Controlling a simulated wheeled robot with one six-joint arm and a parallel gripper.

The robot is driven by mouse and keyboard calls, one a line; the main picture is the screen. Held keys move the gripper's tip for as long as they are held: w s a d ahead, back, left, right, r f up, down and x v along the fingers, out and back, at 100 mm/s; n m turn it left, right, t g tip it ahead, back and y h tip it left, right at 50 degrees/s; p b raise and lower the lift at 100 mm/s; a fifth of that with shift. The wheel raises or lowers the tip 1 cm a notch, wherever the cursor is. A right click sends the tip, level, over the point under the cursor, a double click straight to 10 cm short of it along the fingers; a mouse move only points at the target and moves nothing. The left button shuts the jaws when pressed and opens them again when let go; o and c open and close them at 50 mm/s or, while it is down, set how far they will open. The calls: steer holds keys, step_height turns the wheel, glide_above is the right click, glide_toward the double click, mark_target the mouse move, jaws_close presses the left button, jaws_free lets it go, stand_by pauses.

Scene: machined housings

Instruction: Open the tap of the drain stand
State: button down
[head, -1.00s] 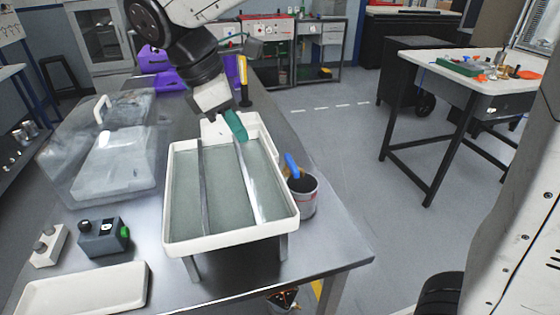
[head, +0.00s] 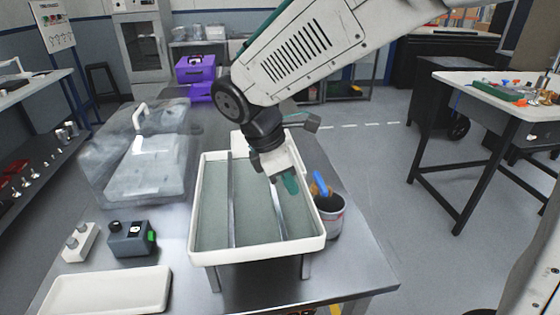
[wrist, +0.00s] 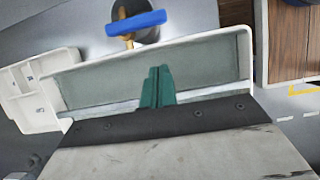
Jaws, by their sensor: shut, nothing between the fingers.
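The drain stand is a white-rimmed tray (head: 258,252) with a grey-green floor and metal rails, raised on legs. Its tap shows as a blue lever (head: 319,184) on a brass-coloured body just outside the tray's right wall. In the wrist view the blue lever (wrist: 136,23) lies beyond the tray's far wall, with part of the brass body (wrist: 127,40) below it. My gripper (head: 291,187) has green fingers, which are shut and empty. It hangs over the right part of the tray, left of the lever and apart from it. The fingertips (wrist: 157,72) point towards the tap side.
A grey can (head: 331,220) stands under the tap. A clear lidded box (head: 140,165), a dark control box (head: 132,240) and a shallow white tray (head: 105,290) are to the left on the metal table. Open floor lies to the right.

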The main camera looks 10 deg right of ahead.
mark_target(308, 193)
steer(key=shift+d, duration=2)
